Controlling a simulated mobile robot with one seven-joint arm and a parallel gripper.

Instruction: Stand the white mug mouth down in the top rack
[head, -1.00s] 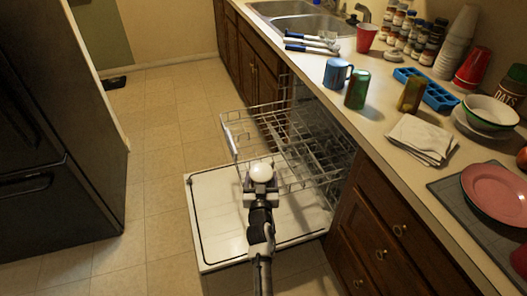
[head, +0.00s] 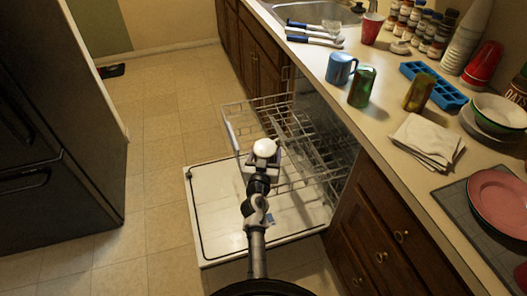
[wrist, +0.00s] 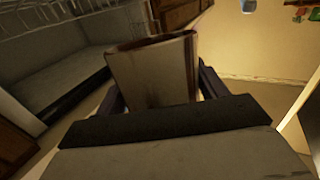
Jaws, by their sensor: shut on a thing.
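The white mug (head: 265,149) is held in my gripper (head: 264,159), in front of the top rack's near side in the head view. In the wrist view the mug (wrist: 158,75) sits between the two fingers (wrist: 162,95), its edge pointing away from the palm. The head view shows a smooth white rounded end; I cannot tell for sure which way the mouth faces. The top rack (head: 231,134) is a wire rack pulled out above the open dishwasher door. I see no dishes in it.
The white dishwasher door (head: 210,215) lies open below.

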